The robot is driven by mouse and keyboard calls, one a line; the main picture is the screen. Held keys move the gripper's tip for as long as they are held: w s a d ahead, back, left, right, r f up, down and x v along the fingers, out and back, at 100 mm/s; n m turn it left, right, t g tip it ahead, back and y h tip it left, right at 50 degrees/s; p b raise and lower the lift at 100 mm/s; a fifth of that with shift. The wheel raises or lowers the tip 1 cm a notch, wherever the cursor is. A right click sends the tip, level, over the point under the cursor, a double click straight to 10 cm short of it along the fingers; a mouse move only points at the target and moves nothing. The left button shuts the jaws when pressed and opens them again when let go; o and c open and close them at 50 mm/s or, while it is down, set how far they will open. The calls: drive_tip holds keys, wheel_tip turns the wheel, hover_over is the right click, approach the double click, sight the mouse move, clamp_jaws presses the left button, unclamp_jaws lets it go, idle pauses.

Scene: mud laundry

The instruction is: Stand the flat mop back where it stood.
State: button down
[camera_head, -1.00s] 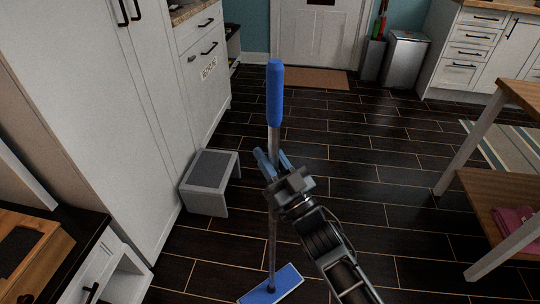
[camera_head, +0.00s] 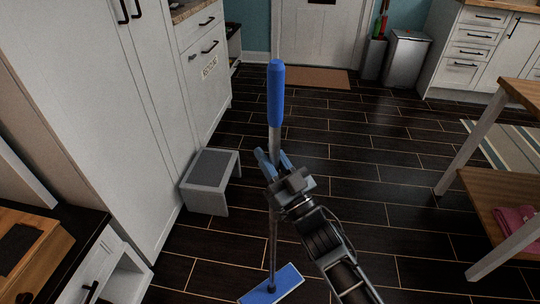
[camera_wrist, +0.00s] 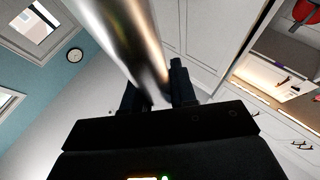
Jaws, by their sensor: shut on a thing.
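The flat mop stands roughly upright in the head view, with a blue grip (camera_head: 276,92) at the top, a thin metal pole and a flat blue head (camera_head: 272,286) low in the picture. My gripper (camera_head: 272,160) is shut on the pole just below the blue grip. In the wrist view the metal pole (camera_wrist: 128,40) runs between the dark fingers of my gripper (camera_wrist: 160,88). The fingers hide a short part of the pole. I cannot tell whether the mop head touches the floor.
A grey step stool (camera_head: 209,182) stands left of the mop beside the white cabinets (camera_head: 100,100). A wooden table (camera_head: 500,190) is at the right. A doormat (camera_head: 295,78) lies before the door, and a bin (camera_head: 406,58) stands at the back right. The dark floor between is clear.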

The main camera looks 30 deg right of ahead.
idle(0.4)
drive_tip(key=c, duration=0.8)
unclamp_jaws()
drive_tip(key=shift+f, duration=0.15)
drive_tip(key=shift+v, duration=3.85)
drive_tip(key=shift+s, duration=0.1)
drive_tip(key=s+r+m+g+h+p, duration=0.2)
drive_tip(key=s+g+h+p, duration=0.15)
drive_tip(key=s, duration=1.45)
drive_tip(key=s+r+g+p, duration=0.1)
drive_tip(key=s+r, duration=0.2)
drive_tip(key=s, duration=0.2)
drive_tip(key=s+r+g+p, duration=0.2)
drive_tip(key=s+r, duration=0.2)
drive_tip(key=s, duration=0.2)
drive_tip(key=s+r+g+p, duration=0.1)
drive_tip(key=s+r+g, duration=0.1)
drive_tip(key=s+r, duration=0.2)
drive_tip(key=shift+s+a, duration=0.2)
drive_tip(key=shift+s, duration=0.35)
drive_tip(key=shift+s+a, duration=0.15)
drive_tip(key=shift+s, duration=0.4)
